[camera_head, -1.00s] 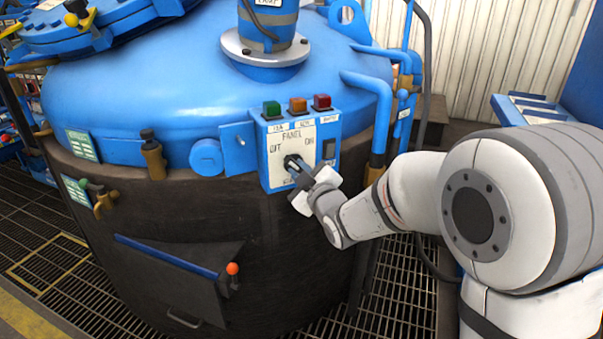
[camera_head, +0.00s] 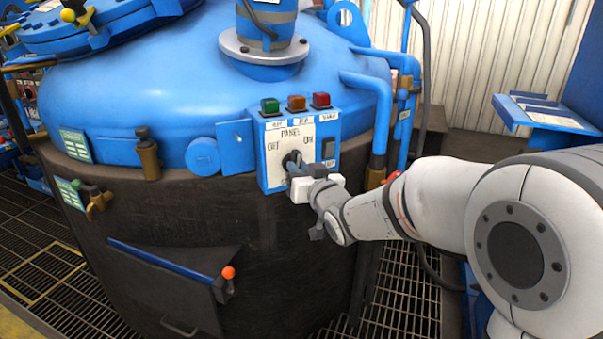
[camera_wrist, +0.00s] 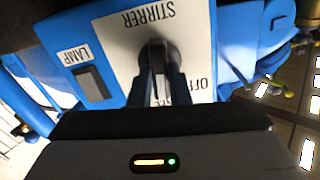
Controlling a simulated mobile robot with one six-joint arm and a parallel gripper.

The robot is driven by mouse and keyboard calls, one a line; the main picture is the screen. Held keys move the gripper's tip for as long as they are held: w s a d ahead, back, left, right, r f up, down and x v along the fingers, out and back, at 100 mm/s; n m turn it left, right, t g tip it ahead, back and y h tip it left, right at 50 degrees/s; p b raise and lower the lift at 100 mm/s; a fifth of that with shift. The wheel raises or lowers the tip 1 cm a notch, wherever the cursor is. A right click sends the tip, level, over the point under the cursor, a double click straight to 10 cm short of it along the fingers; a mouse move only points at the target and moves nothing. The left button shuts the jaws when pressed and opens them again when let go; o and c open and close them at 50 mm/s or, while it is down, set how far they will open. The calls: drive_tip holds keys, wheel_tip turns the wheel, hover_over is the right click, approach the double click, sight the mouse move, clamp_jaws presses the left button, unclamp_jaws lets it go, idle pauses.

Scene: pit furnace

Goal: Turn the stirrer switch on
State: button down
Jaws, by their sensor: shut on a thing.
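The stirrer switch (camera_head: 290,160) is a dark rotary knob on the white plate (camera_head: 303,131) of a blue control box. My gripper (camera_head: 298,170) reaches the knob from the lower right. In the wrist view its dark fingers (camera_wrist: 160,80) are shut on the knob, one on each side. The fingers hide part of the knob, and I cannot tell its exact setting.
Green (camera_head: 270,105), orange (camera_head: 296,103) and red (camera_head: 321,100) lamps top the box. A dark lamp switch (camera_head: 328,148) sits right of the knob. Blue pipes (camera_head: 383,115) stand close to the right. The blue and black furnace vessel (camera_head: 140,95) fills the left.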

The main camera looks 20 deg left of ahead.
drive_tip(key=shift+w+r+m, duration=0.1)
drive_tip(key=shift+m, duration=1.7)
drive_tip(key=shift+r+m, duration=0.1)
drive_tip(key=shift+m, duration=1.7)
drive_tip(key=c, duration=1.4)
unclamp_jaws()
drive_tip(key=shift+f, duration=0.2)
drive_tip(key=shift+o, duration=0.2)
drive_tip(key=shift+d, duration=0.1)
drive_tip(key=p+v, duration=0.1)
drive_tip(key=v, duration=0.6)
drive_tip(key=shift+s+d, duration=0.15)
drive_tip(key=shift+s, duration=0.15)
